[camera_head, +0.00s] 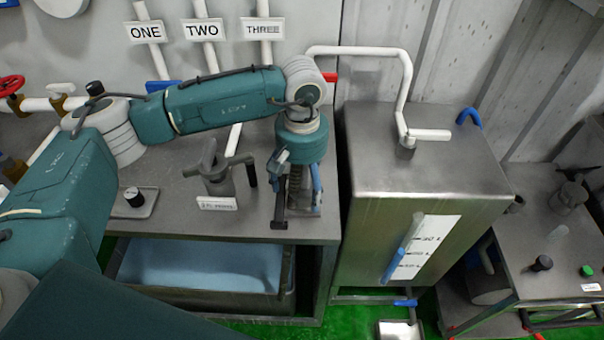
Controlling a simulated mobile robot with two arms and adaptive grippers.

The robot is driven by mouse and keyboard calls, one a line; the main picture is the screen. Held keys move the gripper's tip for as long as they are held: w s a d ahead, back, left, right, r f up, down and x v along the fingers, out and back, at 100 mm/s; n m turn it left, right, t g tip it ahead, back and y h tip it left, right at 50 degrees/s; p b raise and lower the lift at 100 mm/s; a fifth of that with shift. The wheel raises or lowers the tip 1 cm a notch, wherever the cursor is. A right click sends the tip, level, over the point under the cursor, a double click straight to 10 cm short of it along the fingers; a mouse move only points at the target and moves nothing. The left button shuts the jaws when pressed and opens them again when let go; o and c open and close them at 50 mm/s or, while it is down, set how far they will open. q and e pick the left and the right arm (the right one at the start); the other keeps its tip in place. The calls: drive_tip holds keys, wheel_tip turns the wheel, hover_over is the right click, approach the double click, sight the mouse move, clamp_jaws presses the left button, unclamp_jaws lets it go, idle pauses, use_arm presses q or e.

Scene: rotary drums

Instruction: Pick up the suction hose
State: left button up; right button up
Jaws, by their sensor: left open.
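My left arm comes in from the left and reaches over the grey metal bench (240,222). My left gripper (296,205) points down at the bench's right end and is open. A slim blue piece (317,184) shows right beside its fingers; I cannot tell whether they touch, or whether it is part of the suction hose. No other thing is clearly recognisable as the suction hose. The gripper and wrist hide part of the bench there. My right gripper is not in view.
A valve with a label (216,178) stands left of the gripper, near a black knob (134,196). A steel tank (385,225) with a level gauge (420,248) and a bent white pipe (403,90) stands right. A blue-filled basin (200,265) sits below the bench.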

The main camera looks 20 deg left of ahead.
use_arm(q)
drive_tip(key=c, duration=1.8)
drive_tip(key=shift+c, duration=0.2)
drive_tip(key=shift+r, duration=0.15)
